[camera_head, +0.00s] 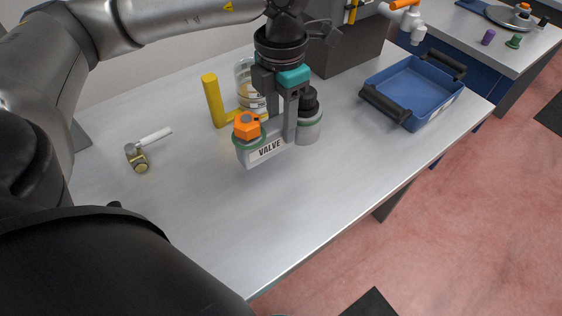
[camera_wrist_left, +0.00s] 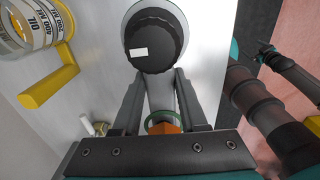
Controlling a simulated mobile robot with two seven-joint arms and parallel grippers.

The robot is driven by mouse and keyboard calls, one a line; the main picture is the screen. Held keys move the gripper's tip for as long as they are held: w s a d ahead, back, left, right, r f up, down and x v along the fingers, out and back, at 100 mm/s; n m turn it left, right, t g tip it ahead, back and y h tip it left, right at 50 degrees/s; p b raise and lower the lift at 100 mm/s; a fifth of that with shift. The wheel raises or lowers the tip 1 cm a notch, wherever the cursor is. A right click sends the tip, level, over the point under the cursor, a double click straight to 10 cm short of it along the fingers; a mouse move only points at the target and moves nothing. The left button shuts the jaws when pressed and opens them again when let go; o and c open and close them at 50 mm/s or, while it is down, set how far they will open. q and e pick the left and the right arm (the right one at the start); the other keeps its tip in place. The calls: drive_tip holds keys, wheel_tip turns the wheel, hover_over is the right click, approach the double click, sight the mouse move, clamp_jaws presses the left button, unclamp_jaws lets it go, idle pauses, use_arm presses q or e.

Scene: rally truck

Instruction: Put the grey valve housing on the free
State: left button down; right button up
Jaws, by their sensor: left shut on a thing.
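The grey valve housing (camera_head: 268,152) bears a VALVE label, an orange hex cap at its left end and a round, black-capped part at its right end. My left gripper (camera_head: 288,132) points down, shut on the housing between these ends. The wrist view shows the fingers (camera_wrist_left: 158,95) on the middle, with the black cap (camera_wrist_left: 157,38) above and the orange cap (camera_wrist_left: 165,127) partly hidden below. Whether the housing touches the table is unclear.
A labelled oil container (camera_head: 247,88) with a yellow handle (camera_head: 213,100) stands behind the housing. A small brass fitting with a white lever (camera_head: 138,158) lies left. A blue tray (camera_head: 418,88) with black handles is at right. The table (camera_head: 215,200) front is clear.

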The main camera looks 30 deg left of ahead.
use_arm(q)
wheel_tip(320, 180, down, 12)
drive_tip(key=shift+r+b, duration=0.15)
drive_tip(key=shift+b, duration=0.55)
drive_tip(key=shift+f, duration=0.2)
drive_tip(key=shift+c, duration=2.2)
unclamp_jaws()
drive_tip(key=shift+r, duration=0.15)
drive_tip(key=shift+w+r, duration=0.1)
drive_tip(key=shift+r, duration=0.25)
wheel_tip(320, 180, up, 11)
drive_tip(key=shift+r+p, duration=0.2)
drive_tip(key=shift+p, duration=0.6)
